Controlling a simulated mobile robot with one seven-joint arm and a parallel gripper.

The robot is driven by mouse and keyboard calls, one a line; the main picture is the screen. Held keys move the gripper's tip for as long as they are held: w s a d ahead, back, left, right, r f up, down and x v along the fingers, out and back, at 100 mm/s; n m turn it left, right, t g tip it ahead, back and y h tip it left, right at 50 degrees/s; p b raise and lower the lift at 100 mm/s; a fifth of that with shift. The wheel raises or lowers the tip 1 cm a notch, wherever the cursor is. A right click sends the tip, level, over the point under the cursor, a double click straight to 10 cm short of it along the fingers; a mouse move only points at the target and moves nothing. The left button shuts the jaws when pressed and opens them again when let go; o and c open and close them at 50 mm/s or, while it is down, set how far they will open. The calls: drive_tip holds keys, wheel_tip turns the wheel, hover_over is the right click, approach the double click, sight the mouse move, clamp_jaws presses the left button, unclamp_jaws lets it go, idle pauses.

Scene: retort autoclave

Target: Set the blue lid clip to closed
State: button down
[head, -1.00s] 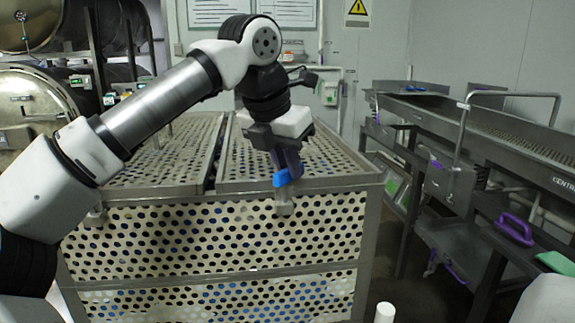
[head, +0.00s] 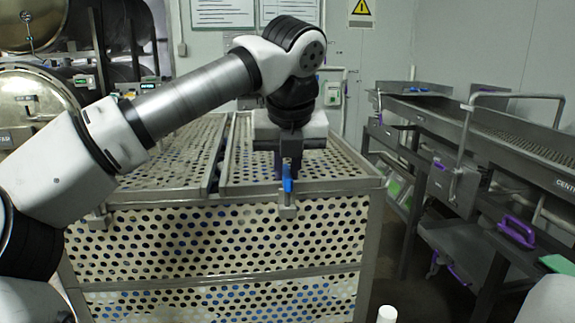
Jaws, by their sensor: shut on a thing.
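The blue lid clip (head: 287,185) stands upright at the front rim of the perforated metal basket (head: 180,211), above a small grey bracket (head: 288,211). My gripper (head: 287,172) points down over the front edge of the lid, directly above the clip. Its fingers are shut on the clip's upper part and hide it.
The perforated lid is in two panels; the right panel (head: 335,165) lies beneath my gripper. A second grey bracket (head: 97,220) is at the front left. A metal conveyor table (head: 430,115) stands at right, with a purple handle (head: 516,231) and a green item (head: 557,263).

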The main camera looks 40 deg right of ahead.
drive_tip(key=shift+n, duration=0.3)
drive_tip(key=c, duration=1.4)
unclamp_jaws()
drive_tip(key=shift+r, duration=0.1)
